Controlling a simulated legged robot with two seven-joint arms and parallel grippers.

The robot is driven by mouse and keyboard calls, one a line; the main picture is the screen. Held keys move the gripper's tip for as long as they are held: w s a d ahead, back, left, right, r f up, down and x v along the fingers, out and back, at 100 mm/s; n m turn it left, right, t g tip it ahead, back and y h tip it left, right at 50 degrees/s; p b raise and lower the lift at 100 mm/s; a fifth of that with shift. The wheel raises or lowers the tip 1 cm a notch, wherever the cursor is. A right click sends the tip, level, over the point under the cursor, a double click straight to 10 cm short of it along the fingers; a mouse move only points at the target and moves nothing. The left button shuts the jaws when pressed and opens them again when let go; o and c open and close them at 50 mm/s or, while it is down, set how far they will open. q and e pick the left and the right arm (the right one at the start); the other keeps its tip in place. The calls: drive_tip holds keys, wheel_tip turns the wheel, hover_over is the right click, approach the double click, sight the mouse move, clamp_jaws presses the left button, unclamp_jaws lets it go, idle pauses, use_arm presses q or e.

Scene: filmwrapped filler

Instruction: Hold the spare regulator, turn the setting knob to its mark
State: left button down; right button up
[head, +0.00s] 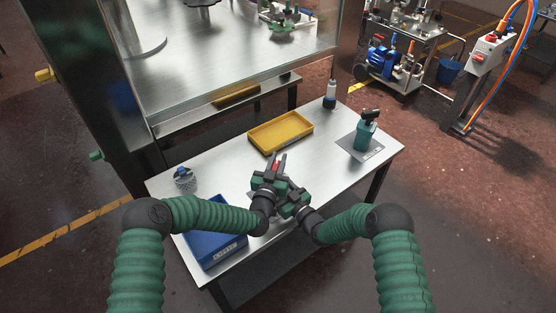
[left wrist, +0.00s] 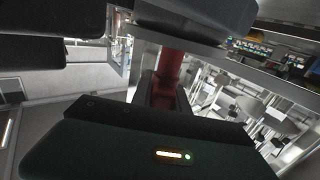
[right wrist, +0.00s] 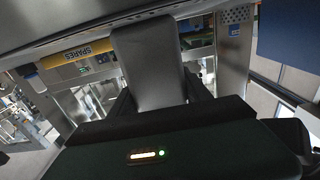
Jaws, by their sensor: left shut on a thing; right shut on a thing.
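The spare regulator is mostly hidden between my two grippers, above the table's front middle. My left gripper (head: 277,162) is shut on a red part, which also shows in the left wrist view (left wrist: 168,72) below a dark grey round part (left wrist: 190,22). My right gripper (head: 285,190) is close against the left one and shut. In the right wrist view a plain grey part (right wrist: 148,65) stands between its fingers. I cannot tell which part is the setting knob, and its mark is not visible.
A glass-fronted cabinet stands behind. The table's right front is clear.

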use_arm(q)
drive_tip(key=shift+r+m+h, duration=0.1)
drive_tip(key=shift+m+h, duration=0.2)
drive_tip(key=shift+h, duration=0.2)
drive_tip(key=m+h, duration=0.1)
drive_tip(key=g+h, duration=0.1)
drive_tip(key=shift+d+m+h, duration=0.2)
drive_tip(key=shift+m+h, duration=0.1)
drive_tip(key=shift+m, duration=0.1)
drive_tip(key=m+g+h, duration=0.1)
drive_tip(key=h, duration=0.1)
drive_tip(key=m+g+h, duration=0.3)
drive_tip(key=shift+s+d+m+g+h, duration=0.3)
drive_tip(key=shift+d+g+h, duration=0.05)
drive_tip(key=shift+g+h, duration=0.05)
drive_tip(key=shift+s+d+m+g, duration=0.1)
drive_tip(key=shift+m+g, duration=0.3)
use_arm(e)
drive_tip(key=shift+f, duration=0.1)
use_arm(q)
drive_tip(key=shift+h, duration=0.3)
drive_tip(key=c, duration=1.3)
unclamp_jaws()
drive_tip(key=shift+s, duration=0.15)
